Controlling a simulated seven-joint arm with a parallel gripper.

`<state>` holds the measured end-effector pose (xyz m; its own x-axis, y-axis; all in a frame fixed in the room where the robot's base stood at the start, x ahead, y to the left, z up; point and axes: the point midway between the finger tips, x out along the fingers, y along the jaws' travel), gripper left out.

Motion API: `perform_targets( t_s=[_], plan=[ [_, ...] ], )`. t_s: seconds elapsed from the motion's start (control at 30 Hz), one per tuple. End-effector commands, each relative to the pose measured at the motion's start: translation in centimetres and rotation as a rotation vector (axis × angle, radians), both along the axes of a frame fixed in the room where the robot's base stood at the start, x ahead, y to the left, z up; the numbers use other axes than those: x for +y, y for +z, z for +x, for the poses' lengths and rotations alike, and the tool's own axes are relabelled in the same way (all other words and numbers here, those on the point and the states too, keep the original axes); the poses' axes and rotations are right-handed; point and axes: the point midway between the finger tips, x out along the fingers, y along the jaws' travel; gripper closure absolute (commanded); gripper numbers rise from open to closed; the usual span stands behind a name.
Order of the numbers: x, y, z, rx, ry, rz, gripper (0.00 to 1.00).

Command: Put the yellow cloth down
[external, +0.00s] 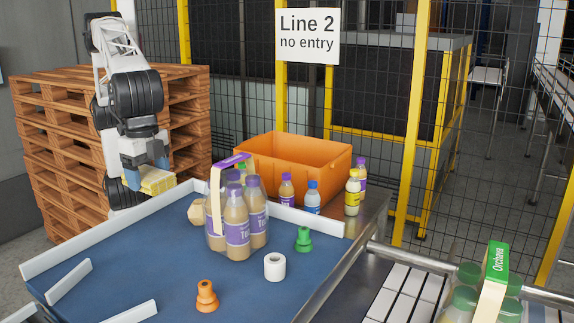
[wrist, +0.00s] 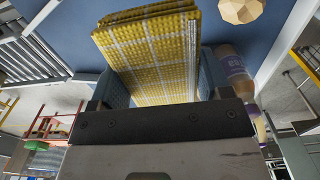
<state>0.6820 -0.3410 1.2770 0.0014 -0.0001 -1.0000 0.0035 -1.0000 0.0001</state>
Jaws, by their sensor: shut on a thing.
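The yellow cloth (external: 157,180) is a folded, checked yellow cloth with pale lines. My gripper (external: 146,165) is shut on it and holds it near the left edge of the blue table, by the white rim. In the wrist view the cloth (wrist: 150,55) fills the space between the fingers of my gripper (wrist: 155,90) and sticks out beyond them. I cannot tell from these views how high the cloth is above the surface below it.
The blue table (external: 150,250) has white rims and much free room. On it stand a bottle pack (external: 237,232), a green suction cup (external: 303,240), a white roll (external: 275,266) and an orange suction cup (external: 207,296). An orange crate (external: 325,163) and several bottles stand behind.

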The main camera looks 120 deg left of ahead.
Motion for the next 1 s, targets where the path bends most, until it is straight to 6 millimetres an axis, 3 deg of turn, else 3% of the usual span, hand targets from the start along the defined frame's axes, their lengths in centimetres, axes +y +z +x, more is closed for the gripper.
perform_targets(
  t_s=[0.1,0.27,0.6,1.0],
  plan=[
    [-2.5,-0.1,-0.4,0.0,-0.005,0.0,0.52],
    [-4.8,-0.2,-0.8,-0.001,-0.006,0.0,0.52],
    [-4.7,-4.8,-0.8,0.0,-0.004,0.0,0.52],
    [-4.7,-5.2,-0.8,0.0,-0.004,0.0,0.52]
  ],
)
